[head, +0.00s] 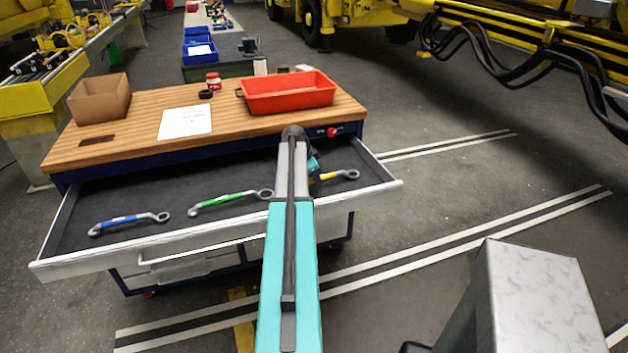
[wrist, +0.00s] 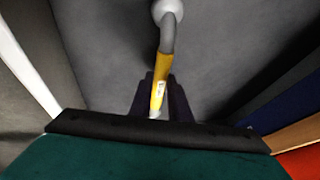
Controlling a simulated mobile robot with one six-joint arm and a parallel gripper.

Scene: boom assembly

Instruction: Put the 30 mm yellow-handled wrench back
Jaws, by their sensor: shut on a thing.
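The yellow-handled wrench (head: 330,176) is inside the open drawer (head: 100,195), in its right part, with its grey ring end pointing right. In the wrist view the wrench (wrist: 160,82) runs up the middle, its pale ring end at the top edge. My gripper (wrist: 158,92) is shut on its yellow handle. In the head view my arm hides most of the gripper and part of the handle. I cannot tell whether the wrench touches the drawer floor. A green-handled wrench (head: 225,199) and a blue-handled wrench (head: 125,221) lie left of it in the drawer.
The wooden bench top (head: 150,107) above the drawer holds a red tray (head: 290,93), a cardboard box (head: 100,99), a white sheet (head: 185,122) and a red-and-white jar (head: 213,80). The drawer's right wall (head: 375,168) is close to the wrench. Floor to the right is clear.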

